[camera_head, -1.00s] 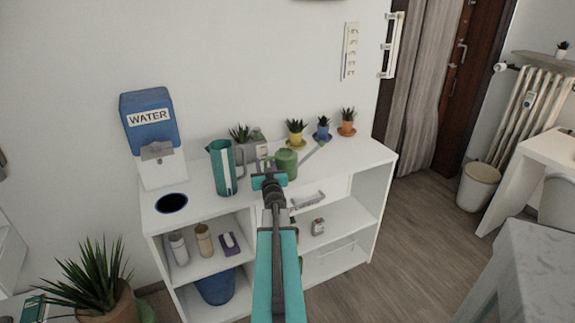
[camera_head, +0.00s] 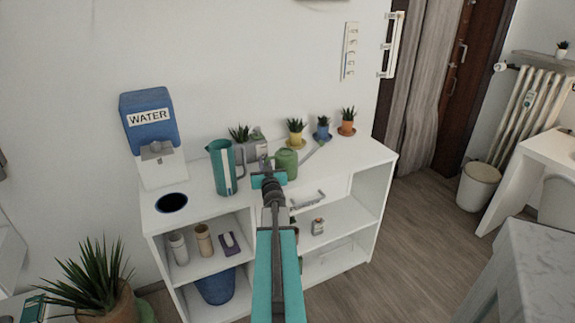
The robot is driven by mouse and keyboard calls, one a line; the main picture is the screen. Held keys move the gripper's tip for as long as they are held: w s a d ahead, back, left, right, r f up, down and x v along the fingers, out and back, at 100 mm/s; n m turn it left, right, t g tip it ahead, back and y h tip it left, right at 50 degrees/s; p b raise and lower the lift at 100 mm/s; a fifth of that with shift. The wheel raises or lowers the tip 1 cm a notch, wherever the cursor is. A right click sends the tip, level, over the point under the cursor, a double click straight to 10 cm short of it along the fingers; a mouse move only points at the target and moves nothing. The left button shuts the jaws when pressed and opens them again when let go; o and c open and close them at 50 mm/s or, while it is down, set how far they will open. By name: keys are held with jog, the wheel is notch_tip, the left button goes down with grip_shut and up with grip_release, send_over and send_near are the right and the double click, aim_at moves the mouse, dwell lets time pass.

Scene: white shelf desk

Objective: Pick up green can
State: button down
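The green can (camera_head: 287,164), a watering can with a long thin spout reaching up to the right, stands on the white shelf desk's top (camera_head: 345,158). My gripper (camera_head: 265,163) is in front of the can's left side and overlaps it in the picture. My arm comes up from the bottom of the view and hides part of the desk front. The fingertips are small and seen from behind. I cannot tell if they are open or shut, or if they touch the can.
Potted plants in yellow (camera_head: 296,138), blue (camera_head: 322,133) and orange (camera_head: 347,128) pots line the back right. The desk's right front top is clear.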

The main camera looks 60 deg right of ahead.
jog(key=shift+r, duration=0.2)
jog(key=shift+r, duration=0.65)
jog(key=s+a+r+p, duration=0.1)
jog(key=s+a+p, duration=0.1)
jog(key=s, duration=0.1)
jog(key=s+a+r+p, duration=0.1)
jog(key=s+a+p, duration=0.1)
jog(key=s, duration=0.1)
jog(key=s+a+r+p, duration=0.1)
jog(key=s+a+p, duration=0.1)
jog(key=s, duration=0.1)
jog(key=shift+s+a+r+p, duration=0.1)
jog(key=shift+r+p, duration=0.05)
jog(key=shift+p, duration=0.25)
jog(key=shift+s+a+p, duration=0.1)
jog(key=shift+s+p, duration=0.05)
jog(key=shift+p, duration=0.65)
jog(key=s+a+p, duration=0.1)
jog(key=p, duration=0.3)
jog(key=s+a+p, duration=0.1)
jog(key=s+p, duration=0.1)
jog(key=p, duration=0.2)
jog(key=shift+s+a, duration=0.25)
jog(key=shift+s, duration=0.05)
